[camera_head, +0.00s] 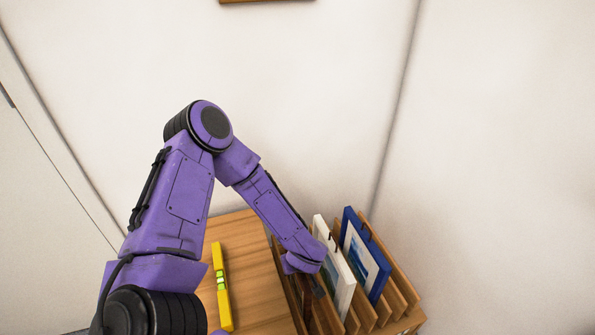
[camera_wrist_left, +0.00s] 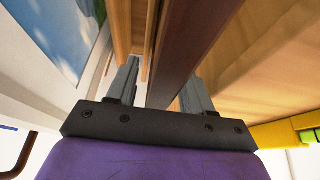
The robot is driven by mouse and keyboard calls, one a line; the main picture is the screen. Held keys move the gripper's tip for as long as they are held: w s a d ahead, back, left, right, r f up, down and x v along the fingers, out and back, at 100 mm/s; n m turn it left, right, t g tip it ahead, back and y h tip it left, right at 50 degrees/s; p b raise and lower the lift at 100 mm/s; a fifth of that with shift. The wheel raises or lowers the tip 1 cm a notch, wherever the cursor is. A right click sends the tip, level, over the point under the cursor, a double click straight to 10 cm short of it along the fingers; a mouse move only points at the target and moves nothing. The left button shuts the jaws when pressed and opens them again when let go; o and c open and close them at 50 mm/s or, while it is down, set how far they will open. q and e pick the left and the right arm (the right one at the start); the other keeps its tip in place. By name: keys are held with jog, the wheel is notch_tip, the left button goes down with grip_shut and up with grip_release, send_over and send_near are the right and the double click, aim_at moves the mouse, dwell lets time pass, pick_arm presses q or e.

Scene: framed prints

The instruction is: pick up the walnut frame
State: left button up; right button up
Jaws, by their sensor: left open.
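The walnut frame is a dark brown strip (camera_wrist_left: 187,45) in the left wrist view, running down between the two fingers of my left gripper (camera_wrist_left: 160,88). The gripper is open, with one finger on each side of the frame's edge. I cannot tell whether either finger touches it. In the head view my left arm reaches down to the wooden rack (camera_head: 397,300), and the wrist hides most of the walnut frame (camera_head: 305,293) in the rack's left part. My right gripper is not in view.
A white frame (camera_head: 334,268) and a blue frame (camera_head: 364,256) stand in the rack just right of my left wrist. A yellow spirit level (camera_head: 221,287) lies on the wooden top (camera_head: 250,285) to the left. A wall is behind.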

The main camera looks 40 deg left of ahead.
pick_arm(q)
jog(key=shift+f, duration=0.25)
dwell(0.3)
grip_shut()
jog(key=shift+r, duration=0.1)
